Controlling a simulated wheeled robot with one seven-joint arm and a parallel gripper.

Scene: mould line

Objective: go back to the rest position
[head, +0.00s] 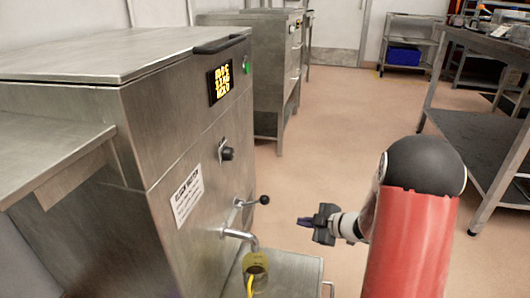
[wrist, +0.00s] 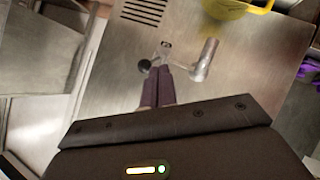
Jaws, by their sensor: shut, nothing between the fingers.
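My gripper (head: 305,221) is in the middle right of the head view, in front of the steel machine and to the right of its tap. It is shut and empty. In the wrist view its two dark purple fingers (wrist: 157,88) lie together and point at the machine front. The lever with a black knob (head: 264,200) is on the machine just left of my gripper; in the wrist view the knob (wrist: 145,66) shows just beyond the fingertips. I cannot tell the exact gap. The metal spout (head: 240,235) is below the lever.
A yellow vessel (head: 255,263) is below the spout, above a steel shelf (head: 290,272). The steel machine (head: 175,150) fills the left side. A steel table (head: 485,145) stands at the right. A blue bin (head: 403,55) is on the rack behind. Open floor (head: 340,120) lies between.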

